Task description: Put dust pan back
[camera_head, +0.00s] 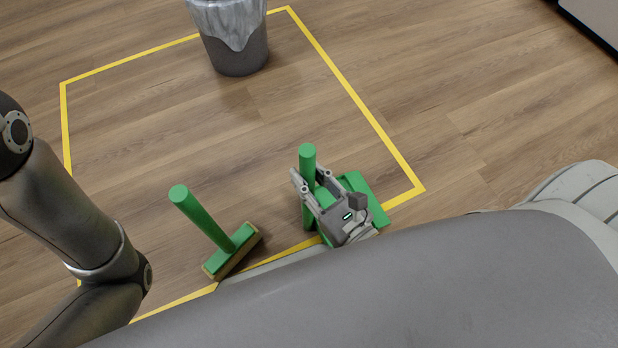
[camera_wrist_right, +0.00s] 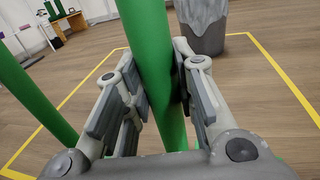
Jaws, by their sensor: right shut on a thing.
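The green dust pan (camera_head: 367,197) is at the near right corner of the yellow floor outline, with its handle (camera_head: 307,158) standing up. My right gripper (camera_head: 313,187) is around that handle and shut on it, hiding part of the pan. In the right wrist view the green handle (camera_wrist_right: 152,60) runs upright between the two fingers (camera_wrist_right: 165,100). My left arm comes in from the left in the head view, but its gripper is not in the frame.
A green brush (camera_head: 205,222) stands on the floor left of the dust pan, its handle tilted. A grey bin with a liner (camera_head: 238,55) stands at the far side of the yellow outline (camera_head: 345,82). The floor between is clear.

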